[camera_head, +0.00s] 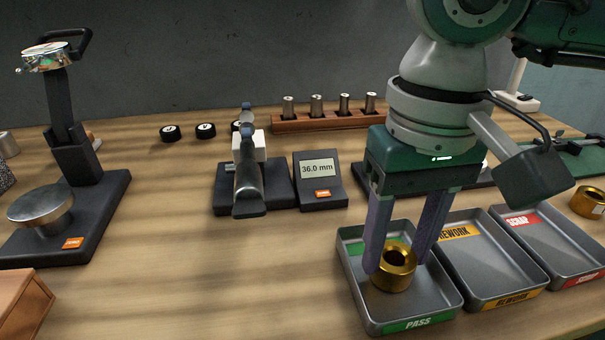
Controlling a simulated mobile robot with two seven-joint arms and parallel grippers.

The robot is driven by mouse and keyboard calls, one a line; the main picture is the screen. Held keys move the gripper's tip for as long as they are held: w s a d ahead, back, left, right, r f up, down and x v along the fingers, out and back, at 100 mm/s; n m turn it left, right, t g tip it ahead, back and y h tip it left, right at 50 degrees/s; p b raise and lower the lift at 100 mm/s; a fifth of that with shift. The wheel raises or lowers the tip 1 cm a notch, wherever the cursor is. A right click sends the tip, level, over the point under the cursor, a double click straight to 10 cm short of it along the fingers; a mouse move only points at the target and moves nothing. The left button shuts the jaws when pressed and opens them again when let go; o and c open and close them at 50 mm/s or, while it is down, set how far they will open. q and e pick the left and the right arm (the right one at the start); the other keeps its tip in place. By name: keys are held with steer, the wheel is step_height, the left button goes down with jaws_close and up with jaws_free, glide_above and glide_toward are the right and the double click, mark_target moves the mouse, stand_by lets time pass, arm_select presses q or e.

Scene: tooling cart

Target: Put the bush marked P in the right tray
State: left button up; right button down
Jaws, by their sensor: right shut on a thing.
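A brass-coloured ring-shaped bush (392,281) is between the fingers of my right gripper (396,264), which is shut on it. The bush is over the floor of the grey PASS tray (438,294), inside its walls. I cannot tell whether it touches the floor. No letter P shows on its visible side. My left gripper is not in view.
Another brass bush (588,203) with a label stands at the far right edge. A gauge display (319,181) reads 36.0 mm beside a measuring device (249,178). A dark stand (75,205) is at left. A wooden rack (330,121) holds several metal pins. The front-left middle is clear.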

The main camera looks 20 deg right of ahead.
steer(key=shift+r, duration=0.1)
steer(key=shift+d+f, duration=0.1)
steer(key=shift+f, duration=0.15)
steer(key=c, duration=0.6)
jaws_free()
steer(key=shift+r, duration=0.45)
step_height(320, 180, up, 12)
steer(key=shift+f, duration=0.2)
